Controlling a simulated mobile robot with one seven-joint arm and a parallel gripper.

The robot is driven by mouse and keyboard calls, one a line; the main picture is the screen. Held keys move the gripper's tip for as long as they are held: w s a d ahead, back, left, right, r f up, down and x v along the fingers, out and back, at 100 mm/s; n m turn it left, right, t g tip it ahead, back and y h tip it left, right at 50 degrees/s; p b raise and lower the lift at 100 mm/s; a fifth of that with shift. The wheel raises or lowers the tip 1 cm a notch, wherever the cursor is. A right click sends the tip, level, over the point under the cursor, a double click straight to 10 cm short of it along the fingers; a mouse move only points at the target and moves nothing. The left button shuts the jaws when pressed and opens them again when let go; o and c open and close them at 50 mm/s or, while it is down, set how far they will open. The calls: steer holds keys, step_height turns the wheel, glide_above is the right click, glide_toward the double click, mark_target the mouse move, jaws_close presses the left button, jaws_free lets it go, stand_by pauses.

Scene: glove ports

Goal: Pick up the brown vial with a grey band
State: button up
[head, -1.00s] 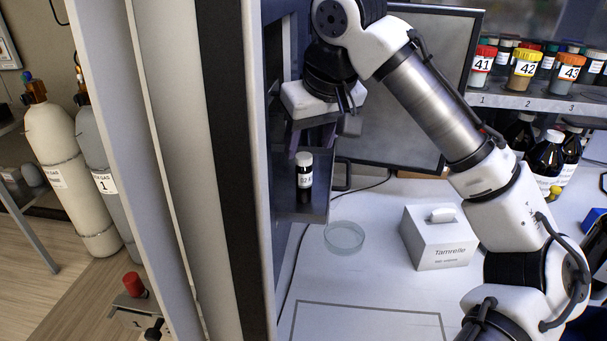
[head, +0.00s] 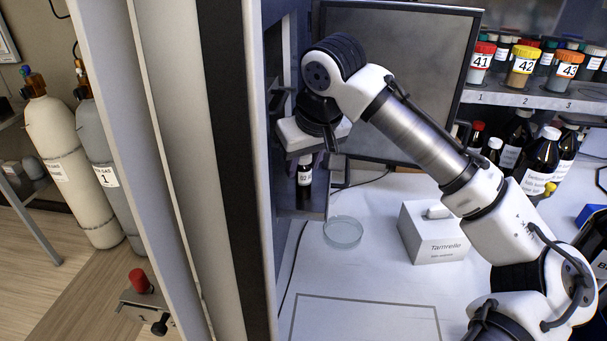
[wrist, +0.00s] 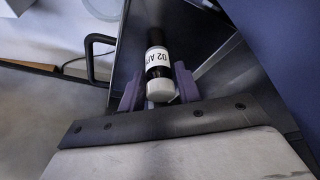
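A dark vial (head: 304,174) with a white label and a pale cap stands upright on a ledge in the recess of the tall cabinet. In the wrist view the vial (wrist: 157,55) lies between the two fingers, cap nearest the camera; its label reads "02 A…". I cannot make out a grey band on it. My gripper (wrist: 158,78) is open, one finger on either side of the vial, with a visible gap at the left finger. In the head view my gripper (head: 331,142) is over the vial and hides its top.
The cabinet's side wall (head: 262,170) stands close on the left. A glass dish (head: 343,232) and a white Tamrelle box (head: 435,235) are on the bench, with a monitor (head: 400,60) behind. A black handle (wrist: 94,50) is near the fingers. Brown bottles (head: 540,160) stand right.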

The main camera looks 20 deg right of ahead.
steer(key=c, duration=0.5)
steer(key=shift+r, duration=0.15)
steer(key=shift+c, duration=0.2)
